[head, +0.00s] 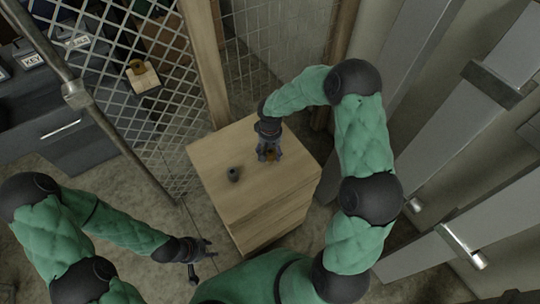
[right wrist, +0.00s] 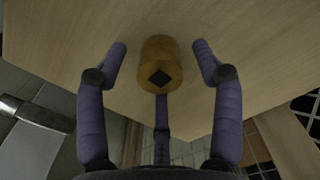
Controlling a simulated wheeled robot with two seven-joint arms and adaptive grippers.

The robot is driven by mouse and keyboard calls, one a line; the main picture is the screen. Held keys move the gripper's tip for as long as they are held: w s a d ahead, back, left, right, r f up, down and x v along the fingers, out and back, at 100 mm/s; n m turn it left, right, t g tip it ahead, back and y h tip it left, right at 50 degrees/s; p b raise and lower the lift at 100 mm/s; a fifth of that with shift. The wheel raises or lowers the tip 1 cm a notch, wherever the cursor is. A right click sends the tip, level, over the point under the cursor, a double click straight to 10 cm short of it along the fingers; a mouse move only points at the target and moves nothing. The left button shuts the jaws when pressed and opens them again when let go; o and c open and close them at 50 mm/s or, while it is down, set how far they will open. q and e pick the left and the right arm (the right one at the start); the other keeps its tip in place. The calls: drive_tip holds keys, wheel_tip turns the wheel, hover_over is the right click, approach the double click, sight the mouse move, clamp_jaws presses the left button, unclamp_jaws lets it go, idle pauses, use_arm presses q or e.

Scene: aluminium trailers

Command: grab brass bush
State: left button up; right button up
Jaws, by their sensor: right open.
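The brass bush (right wrist: 161,64) is a golden cylinder with a dark diamond-shaped hole in its end. It stands on a wooden block table (head: 215,160). In the right wrist view it sits between the spread fingers of my right gripper (right wrist: 160,65), with gaps on both sides. In the head view my right gripper (head: 270,155) points down over the table and hides most of the bush (head: 271,156). My left gripper (head: 202,249) is off the table at the lower left, with its fingers apart and nothing between them.
A small dark cylinder (head: 233,174) stands on the table left of my right gripper. A mesh fence (head: 165,110) and wooden post (head: 205,65) rise behind. A light block with a yellow ring (head: 143,78) is at the upper left. Metal panels (head: 440,100) stand on the right.

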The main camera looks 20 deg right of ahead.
drive_tip(key=shift+r, duration=0.1)
clamp_jaws()
